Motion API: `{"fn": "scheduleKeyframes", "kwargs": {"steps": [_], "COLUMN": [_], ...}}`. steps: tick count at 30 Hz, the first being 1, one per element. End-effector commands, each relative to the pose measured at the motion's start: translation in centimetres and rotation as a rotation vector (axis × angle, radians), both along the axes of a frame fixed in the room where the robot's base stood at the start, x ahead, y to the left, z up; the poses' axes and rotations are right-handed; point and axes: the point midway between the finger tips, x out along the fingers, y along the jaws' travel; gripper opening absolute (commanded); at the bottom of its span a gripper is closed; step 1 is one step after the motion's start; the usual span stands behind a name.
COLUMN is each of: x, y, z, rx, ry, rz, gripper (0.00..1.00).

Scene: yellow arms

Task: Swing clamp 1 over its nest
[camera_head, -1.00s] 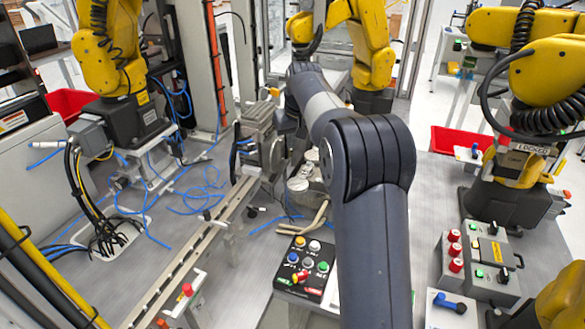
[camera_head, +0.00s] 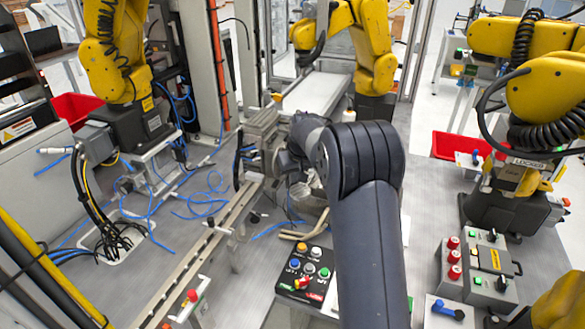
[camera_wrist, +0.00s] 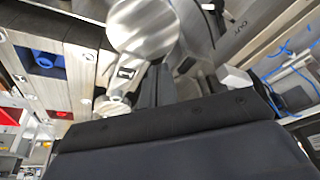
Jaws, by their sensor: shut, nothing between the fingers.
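My gripper (camera_wrist: 157,86) shows in the wrist view as two dark fingers pressed together, with nothing between them. Just beyond and left of the fingertips is a round brushed-metal disc (camera_wrist: 143,28). Beside the fingers is a small pale metal part with a dark mark (camera_wrist: 125,73) and a rounded metal piece (camera_wrist: 112,106) below it. I cannot tell for sure which part is clamp 1 or its nest, or whether the fingers touch any of them. In the head view my arm hides most of this fixture, and the fingertips cannot be made out.
A metal block fixture (camera_head: 262,130) stands left of my wrist. A long rail (camera_head: 200,255) runs toward the front left. A button panel (camera_head: 308,270) lies in front. Blue cables (camera_head: 205,195) lie on the table. Yellow arms (camera_head: 112,55) stand around the cell.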

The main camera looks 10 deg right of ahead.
Motion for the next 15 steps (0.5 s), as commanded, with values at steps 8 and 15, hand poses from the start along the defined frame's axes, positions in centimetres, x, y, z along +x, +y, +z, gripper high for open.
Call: {"fn": "scheduleKeyframes", "kwargs": {"steps": [8, 15], "x": [-0.69, -0.67], "y": [-0.12, -0.12], "z": [-0.02, -0.02], "rx": [0.0, 0.0], "ry": [-0.001, -0.001], "rz": [-0.001, -0.001], "gripper": [0.0, 0.0]}}
